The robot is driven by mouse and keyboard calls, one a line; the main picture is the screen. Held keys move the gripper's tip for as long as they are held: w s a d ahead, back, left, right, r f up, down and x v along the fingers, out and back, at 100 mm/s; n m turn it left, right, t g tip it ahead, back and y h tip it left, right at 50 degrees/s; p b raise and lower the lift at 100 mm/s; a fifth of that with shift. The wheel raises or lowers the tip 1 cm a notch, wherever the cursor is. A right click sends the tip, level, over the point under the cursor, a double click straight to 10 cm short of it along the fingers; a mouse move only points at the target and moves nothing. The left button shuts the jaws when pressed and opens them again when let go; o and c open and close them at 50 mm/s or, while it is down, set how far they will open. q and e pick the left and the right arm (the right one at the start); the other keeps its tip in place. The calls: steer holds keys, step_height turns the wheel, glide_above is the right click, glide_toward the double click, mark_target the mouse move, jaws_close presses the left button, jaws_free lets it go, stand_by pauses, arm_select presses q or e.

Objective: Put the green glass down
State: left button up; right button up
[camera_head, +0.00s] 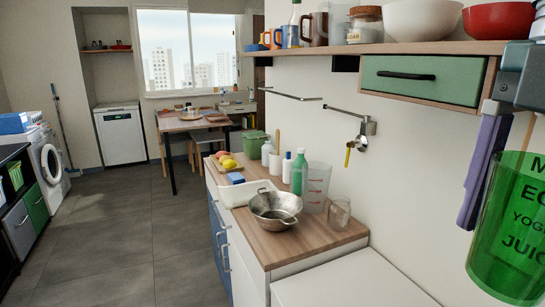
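The green glass (510,235) is see-through and large at the right edge, close to the camera and in the air. Dark lettering shows on or through it, and its right side is cut off by the frame. My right gripper (485,165) comes down from the top right corner. One long purple-grey finger lies along the glass's left side, and the other finger is hidden or out of frame. The glass appears held in it. My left gripper is not in view.
A wooden counter (318,238) holds a steel colander (274,208), a clear glass (339,213), a measuring jug (316,186) and bottles. A bare white surface (350,285) lies in front. A shelf (430,48) with bowls and a green drawer (421,80) juts out above.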

step_height(320, 180, up, 17)
steer(key=s+a+m+p, duration=0.1)
steer(key=s+m+p, duration=0.1)
steer(key=m+p, duration=1)
step_height(320, 180, up, 16)
steer(key=m+p, duration=0.9)
steer(key=p, duration=0.8)
glide_above(524, 283)
steer(key=s, duration=0.3)
steer(key=shift+w+a, duration=0.15)
steer(key=shift+a, duration=0.15)
